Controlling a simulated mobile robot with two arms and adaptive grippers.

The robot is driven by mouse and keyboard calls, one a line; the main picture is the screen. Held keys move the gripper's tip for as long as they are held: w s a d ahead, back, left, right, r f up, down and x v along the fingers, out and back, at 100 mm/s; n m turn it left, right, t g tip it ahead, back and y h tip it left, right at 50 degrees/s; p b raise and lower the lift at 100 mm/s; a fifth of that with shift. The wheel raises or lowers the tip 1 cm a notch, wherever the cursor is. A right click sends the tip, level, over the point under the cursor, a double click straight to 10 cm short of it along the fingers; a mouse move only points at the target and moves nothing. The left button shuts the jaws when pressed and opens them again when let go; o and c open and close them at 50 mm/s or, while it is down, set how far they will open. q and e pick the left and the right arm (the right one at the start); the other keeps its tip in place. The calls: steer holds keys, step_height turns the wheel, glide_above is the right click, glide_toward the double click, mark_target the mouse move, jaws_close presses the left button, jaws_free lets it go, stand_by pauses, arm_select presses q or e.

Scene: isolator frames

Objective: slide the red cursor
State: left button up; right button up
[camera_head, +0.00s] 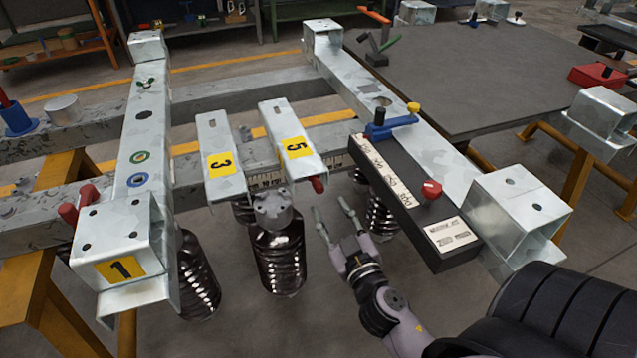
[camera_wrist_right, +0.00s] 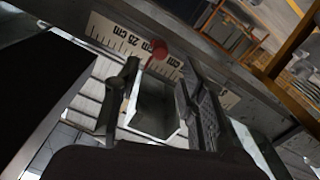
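A small red cursor (camera_head: 318,184) sticks out at the lower front edge of the metal plate marked 5 (camera_head: 281,125), beside a ruler scale (camera_head: 267,180) on the beam. In the right wrist view, a red rounded piece (camera_wrist_right: 157,52) lies against the ruler (camera_wrist_right: 120,40), beyond the fingertips. My right gripper (camera_head: 331,206) is open just below and right of the cursor, its fingers pointing toward the beam. In the wrist view the two fingers (camera_wrist_right: 157,85) stand apart with nothing clearly held. My left gripper is not in view.
A black box with a printed scale and red knob (camera_head: 431,189) stands just right of my gripper. Dark ribbed insulators (camera_head: 277,255) hang left of it. A plate marked 3 (camera_head: 220,160) lies further left. A grey table (camera_head: 480,75) is behind right.

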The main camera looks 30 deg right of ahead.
mark_target(321, 191)
steer(key=x, duration=0.8)
steer(key=shift+w+p, duration=0.35)
steer(key=shift+p, duration=0.05)
steer(key=shift+c, duration=0.4)
steer(key=c, duration=0.7)
steer(key=shift+s, duration=0.1)
jaws_close()
steer(key=shift+r, duration=0.1)
